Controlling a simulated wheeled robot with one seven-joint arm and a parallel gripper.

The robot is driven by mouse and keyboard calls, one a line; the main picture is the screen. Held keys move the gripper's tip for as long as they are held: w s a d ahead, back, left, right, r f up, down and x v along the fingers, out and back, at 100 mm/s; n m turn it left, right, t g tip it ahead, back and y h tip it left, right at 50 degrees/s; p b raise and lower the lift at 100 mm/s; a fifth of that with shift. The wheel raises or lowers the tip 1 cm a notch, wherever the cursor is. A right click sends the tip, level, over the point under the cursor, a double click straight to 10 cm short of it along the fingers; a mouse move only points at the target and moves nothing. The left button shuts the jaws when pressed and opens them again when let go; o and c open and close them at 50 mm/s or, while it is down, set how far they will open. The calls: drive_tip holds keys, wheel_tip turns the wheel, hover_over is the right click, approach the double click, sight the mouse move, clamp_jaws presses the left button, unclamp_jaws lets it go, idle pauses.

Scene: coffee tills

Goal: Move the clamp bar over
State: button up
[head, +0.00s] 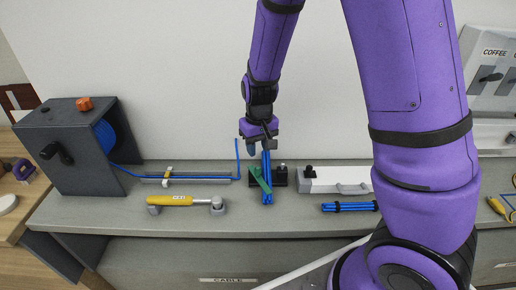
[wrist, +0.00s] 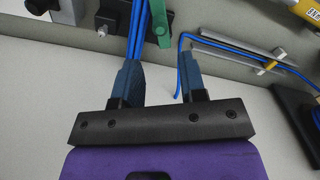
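The clamp bar looks to be the green bar (head: 259,179), lying slantwise at a dark block (head: 280,178) on the grey counter. Blue cables (head: 267,190) run upright beside it, partly crossed by it. In the wrist view the green bar (wrist: 162,24) is just right of the blue cables (wrist: 139,30). My gripper (head: 264,148) is above and behind the block. In the wrist view its fingers (wrist: 162,75) are apart with bare surface between them. The cables pass close to the left finger; I cannot tell whether they touch. The gripper does not hold the bar.
A dark box with a blue cable reel (head: 75,150) stands at the left. A yellow-handled tool (head: 175,200) lies in front of a grey rail (head: 200,180). A white unit (head: 335,180) and a short blue cable bundle (head: 350,207) are at the right. The wall is close behind.

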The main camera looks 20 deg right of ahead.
sight(259, 175)
drive_tip(key=shift+w+f, duration=0.1)
drive_tip(key=shift+f, duration=4.3)
drive_tip(key=c, duration=0.5)
